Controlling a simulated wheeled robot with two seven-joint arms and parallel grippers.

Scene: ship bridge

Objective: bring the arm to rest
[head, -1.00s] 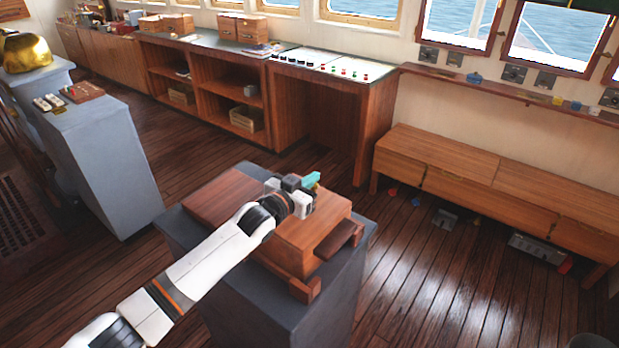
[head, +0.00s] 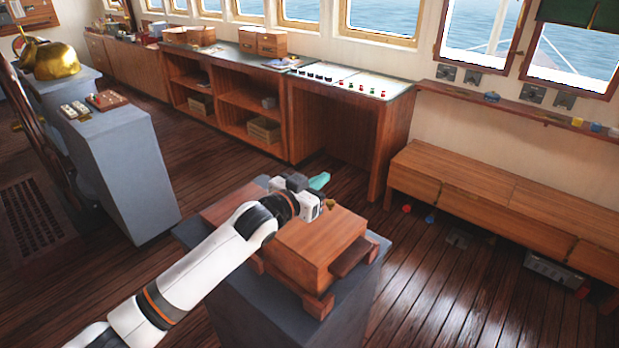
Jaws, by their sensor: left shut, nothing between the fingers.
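My left arm (head: 190,268) comes in from the lower left and reaches over a wooden box (head: 318,240) on a dark grey pedestal (head: 245,310). My left gripper (head: 316,204) is at the arm's far end, over the box top, shut and empty. I cannot tell whether it touches the box. A small teal thing (head: 320,181) shows just behind the gripper, and a small brass piece (head: 331,204) shows beside it. The arm hides part of the box's left side. My right gripper is not in view.
A grey console (head: 115,165) with a brass dome (head: 62,60) stands at left. A long wooden counter (head: 345,120) runs along the back. A low wooden bench (head: 510,205) lines the right wall. The plank floor (head: 450,300) right of the pedestal is largely open.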

